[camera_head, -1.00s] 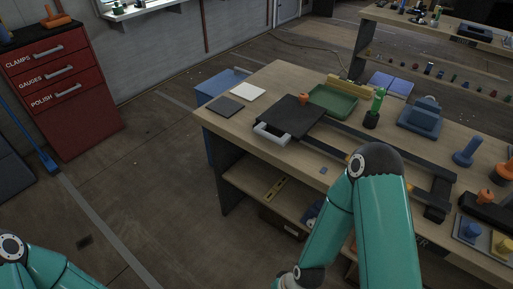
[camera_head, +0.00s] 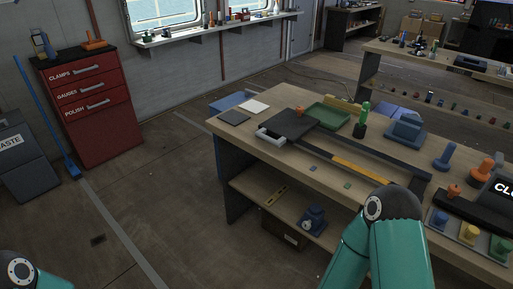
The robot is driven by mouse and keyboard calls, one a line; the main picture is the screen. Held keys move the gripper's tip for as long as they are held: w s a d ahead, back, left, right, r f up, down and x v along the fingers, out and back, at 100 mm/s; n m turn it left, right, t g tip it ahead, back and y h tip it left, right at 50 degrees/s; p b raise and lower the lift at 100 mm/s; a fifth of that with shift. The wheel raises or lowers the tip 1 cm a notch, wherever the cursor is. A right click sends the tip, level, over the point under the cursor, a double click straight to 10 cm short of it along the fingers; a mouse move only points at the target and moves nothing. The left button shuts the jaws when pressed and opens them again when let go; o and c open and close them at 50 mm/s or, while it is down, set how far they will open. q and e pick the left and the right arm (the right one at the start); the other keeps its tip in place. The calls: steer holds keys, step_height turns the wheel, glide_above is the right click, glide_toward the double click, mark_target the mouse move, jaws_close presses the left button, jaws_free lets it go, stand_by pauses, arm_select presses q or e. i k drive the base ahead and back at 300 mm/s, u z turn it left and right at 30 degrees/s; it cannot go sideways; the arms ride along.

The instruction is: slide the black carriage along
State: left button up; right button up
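The black carriage (camera_head: 295,123) is a flat dark plate at the left end of a pair of dark rails (camera_head: 385,153) on the wooden workbench. It has a pale grey handle (camera_head: 268,135) on its near left side and a small orange knob (camera_head: 299,111) on top. Part of my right arm shows at the lower right, in front of the bench, and a joint of my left arm shows at the bottom left corner. Both grippers are out of the picture. Neither visible arm part touches the carriage.
A yellow strip (camera_head: 362,172) lies along the rails. A green tray (camera_head: 328,116) and a green-handled tool (camera_head: 363,118) stand behind them. Dark and white flat squares lie at the bench's left end. A red drawer cabinet (camera_head: 106,142) stands left; the floor between is open.

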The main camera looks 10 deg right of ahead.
mark_target(286, 125)
steer(key=z, duration=0.2)
steer(key=i, duration=0.9)
steer(key=u, duration=0.1)
